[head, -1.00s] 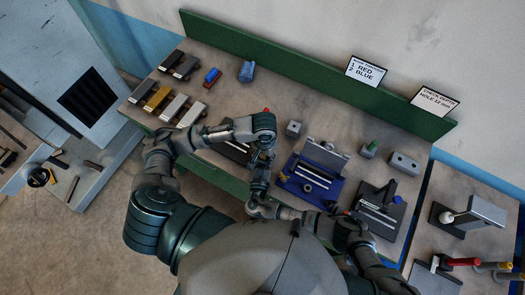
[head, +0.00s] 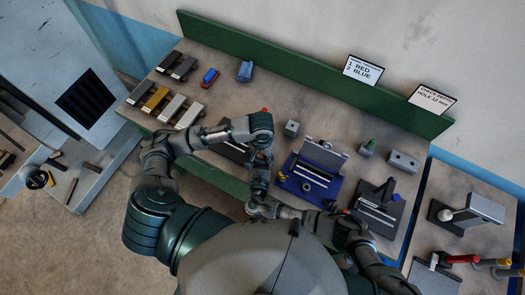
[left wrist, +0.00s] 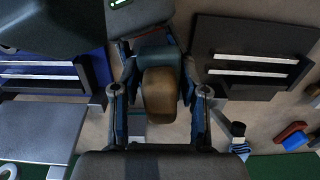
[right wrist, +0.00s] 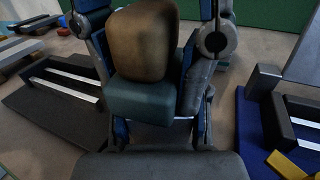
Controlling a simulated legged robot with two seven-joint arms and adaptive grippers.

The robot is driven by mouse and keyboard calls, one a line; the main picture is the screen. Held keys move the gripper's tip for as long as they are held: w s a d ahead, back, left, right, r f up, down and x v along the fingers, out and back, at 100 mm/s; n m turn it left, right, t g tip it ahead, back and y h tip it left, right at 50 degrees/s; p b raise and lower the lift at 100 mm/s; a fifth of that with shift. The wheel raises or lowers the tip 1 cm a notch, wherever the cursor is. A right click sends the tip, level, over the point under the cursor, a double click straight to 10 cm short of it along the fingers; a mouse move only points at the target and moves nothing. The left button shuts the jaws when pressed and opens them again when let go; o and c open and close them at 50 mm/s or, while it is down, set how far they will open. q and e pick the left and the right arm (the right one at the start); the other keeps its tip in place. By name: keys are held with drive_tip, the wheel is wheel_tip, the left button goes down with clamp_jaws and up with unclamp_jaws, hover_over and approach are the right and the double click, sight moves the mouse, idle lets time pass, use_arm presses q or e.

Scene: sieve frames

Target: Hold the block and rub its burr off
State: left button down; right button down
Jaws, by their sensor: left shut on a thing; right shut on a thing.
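My left gripper (head: 258,192) and right gripper (head: 266,209) meet close together in front of my body in the head view. In the left wrist view, my left gripper (left wrist: 160,78) is shut on a brown, rounded block (left wrist: 160,98). In the right wrist view, my right gripper (right wrist: 150,75) is shut on a grey-teal block (right wrist: 150,102). The brown block (right wrist: 140,40) lies against the teal block's far side, and they appear to touch. The arms hide both blocks in the head view. I cannot make out a burr.
Below lies a workbench (head: 225,100) with a blue fixture (head: 297,186), a dark fixture (head: 384,225) and a grey two-hole block (head: 403,161). Coloured bars (head: 157,98) lie at the left. A green rail (head: 310,70) bounds the back. A side table (head: 440,180) stands at the right.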

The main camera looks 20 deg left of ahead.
use_arm(q)
drive_tip(key=shift+a, duration=0.7)
drive_tip(key=shift+r, duration=0.1)
drive_tip(key=a+r, duration=0.5)
drive_tip(key=r, duration=0.2)
drive_tip(key=shift+d, duration=0.1)
idle(0.4)
drive_tip(key=shift+s+d, duration=0.1)
drive_tip(key=shift+d, duration=2.35)
drive_tip(key=shift+s+f, duration=0.15)
drive_tip(key=shift+f, duration=1.35)
drive_tip(key=shift+s+f, duration=0.15)
drive_tip(key=shift+f, duration=1.35)
drive_tip(key=shift+f, duration=0.55)
drive_tip(key=shift+d, duration=0.1)
